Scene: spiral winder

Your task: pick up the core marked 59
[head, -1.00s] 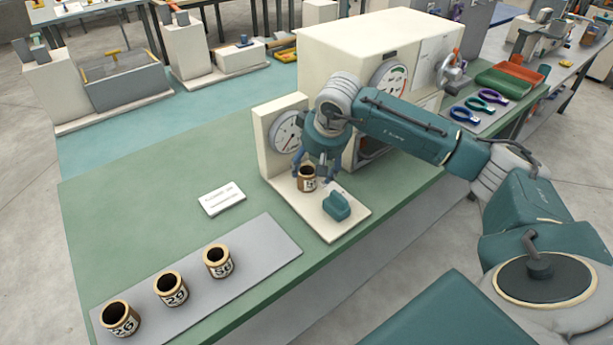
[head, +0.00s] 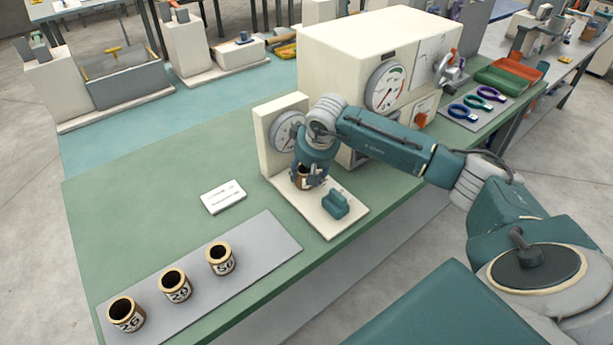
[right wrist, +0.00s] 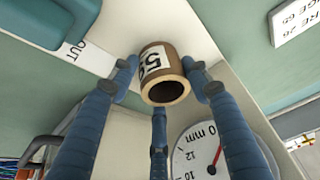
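A tan and brown core (head: 303,181) stands on the cream plate of the dial gauge in the head view. Its label in the right wrist view (right wrist: 160,72) starts with a 5; the second digit is hard to read. My right gripper (head: 309,182) is down around this core, and its blue fingers (right wrist: 162,85) stand on several sides of it. Narrow gaps seem to show between fingertips and core, so it looks open. Other cores marked 26 (head: 126,314), 29 (head: 176,285) and one with a 5 first (head: 221,258) stand on a grey mat. My left gripper is not in view.
The dial gauge (head: 283,132) stands just behind the core. A teal block (head: 335,205) sits on the same plate (head: 330,228). A white card (head: 223,197) lies left of it. A large cream machine (head: 345,55) stands behind. The green table left of the card is clear.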

